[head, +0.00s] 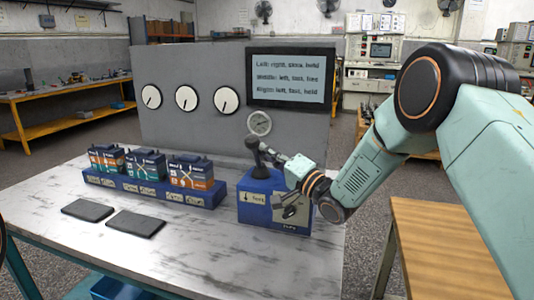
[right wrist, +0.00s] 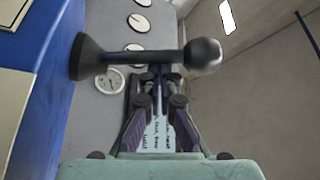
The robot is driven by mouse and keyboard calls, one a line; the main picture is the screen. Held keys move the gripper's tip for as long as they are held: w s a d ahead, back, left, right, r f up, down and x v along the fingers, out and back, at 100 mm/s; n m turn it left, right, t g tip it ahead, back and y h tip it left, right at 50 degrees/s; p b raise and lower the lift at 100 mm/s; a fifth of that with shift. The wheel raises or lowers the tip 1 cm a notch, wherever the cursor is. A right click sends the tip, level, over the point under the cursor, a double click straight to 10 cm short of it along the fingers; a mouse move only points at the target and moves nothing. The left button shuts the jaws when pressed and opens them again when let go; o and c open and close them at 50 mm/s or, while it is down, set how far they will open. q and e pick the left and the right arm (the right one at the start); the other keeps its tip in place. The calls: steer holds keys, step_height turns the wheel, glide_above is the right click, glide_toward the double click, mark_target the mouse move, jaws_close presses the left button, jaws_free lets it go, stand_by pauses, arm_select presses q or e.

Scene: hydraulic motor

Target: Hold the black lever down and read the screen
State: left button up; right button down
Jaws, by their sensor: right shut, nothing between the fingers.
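The black lever (head: 256,158) stands roughly upright on top of a blue box (head: 262,212). In the right wrist view the lever's stem (right wrist: 140,57) runs across the picture to its round knob. My right gripper (head: 270,156) is shut and empty, with its fingertips right beside the lever; in the right wrist view the fingertips (right wrist: 159,78) meet the stem's edge. I cannot tell whether they touch it. The screen (head: 291,78) is lit and seems to read "Left: right, slow, hold", "Middle: left, fast, free", "Right: left, fast, hold"; the small letters are not certain. My left gripper is not in view.
Three white dials (head: 187,98) sit on the grey panel (head: 210,60), with a small gauge (head: 259,123) near the lever. Three motor units (head: 190,171) stand on a blue base (head: 150,191). Two dark pads (head: 135,224) lie on the table (head: 185,252). A wooden bench (head: 440,235) stands right.

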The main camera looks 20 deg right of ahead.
steer(key=shift+f, duration=0.1)
stand_by(0.5)
steer(key=v, duration=1.2)
stand_by(0.4)
